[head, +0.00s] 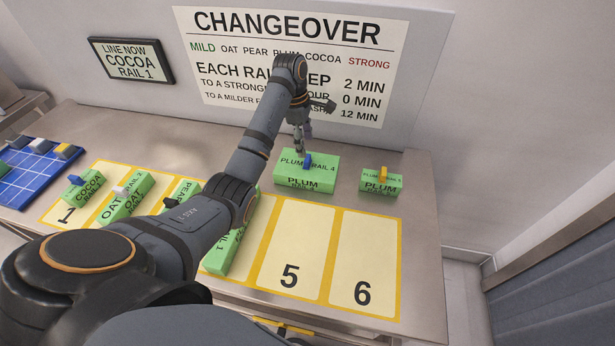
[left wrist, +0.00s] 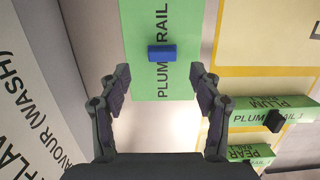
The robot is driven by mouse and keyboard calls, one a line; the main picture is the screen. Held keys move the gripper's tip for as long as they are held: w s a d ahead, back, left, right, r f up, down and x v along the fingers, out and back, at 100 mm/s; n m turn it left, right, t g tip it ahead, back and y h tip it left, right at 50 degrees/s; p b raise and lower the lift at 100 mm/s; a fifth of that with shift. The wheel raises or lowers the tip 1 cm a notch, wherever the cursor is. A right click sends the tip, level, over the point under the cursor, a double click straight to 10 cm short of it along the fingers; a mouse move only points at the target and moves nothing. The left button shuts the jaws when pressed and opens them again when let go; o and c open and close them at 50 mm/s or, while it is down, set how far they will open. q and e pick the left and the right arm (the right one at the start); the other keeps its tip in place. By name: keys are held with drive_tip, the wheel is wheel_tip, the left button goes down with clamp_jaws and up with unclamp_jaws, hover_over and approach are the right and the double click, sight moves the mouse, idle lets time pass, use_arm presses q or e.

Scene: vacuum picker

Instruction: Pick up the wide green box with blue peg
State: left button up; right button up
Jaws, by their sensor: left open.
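The wide green box (head: 301,184) lettered PLUM RAIL 4 sits at the back of the table, behind the yellow-framed slots. Its blue peg (head: 308,160) stands on top. In the left wrist view the same green box (left wrist: 137,42) is at the top, with the blue peg (left wrist: 162,53) near the middle. My left gripper (head: 303,141) is open above the box's back side. In the left wrist view its open fingers (left wrist: 160,82) are apart and empty, with the peg ahead between their lines. My right gripper is not in view.
A smaller green PLUM box with a yellow peg (head: 381,183) stands just right. Green boxes, including COCOA (head: 90,188), occupy the left slots, partly behind my arm. Slots 5 (head: 290,245) and 6 (head: 364,258) are empty. A blue tray (head: 35,180) lies far left. A wall sign (head: 390,50) stands behind.

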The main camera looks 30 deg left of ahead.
sight(307, 167)
use_arm(q)
drive_tip(key=shift+w+f, duration=0.1)
drive_tip(key=shift+w, duration=0.05)
drive_tip(key=f+b, duration=0.2)
drive_tip(key=f, duration=0.1)
drive_tip(key=shift+s+d+f, duration=0.1)
drive_tip(key=shift+s+d, duration=0.1)
drive_tip(key=shift+s, duration=0.15)
drive_tip(key=shift+w+d+f+p, duration=0.1)
drive_tip(key=shift+f+p, duration=0.05)
drive_tip(key=shift+f, duration=0.3)
drive_tip(key=shift+w+d+f+p, duration=0.1)
drive_tip(key=shift+f+p, duration=0.05)
drive_tip(key=shift+f, duration=0.3)
clamp_jaws()
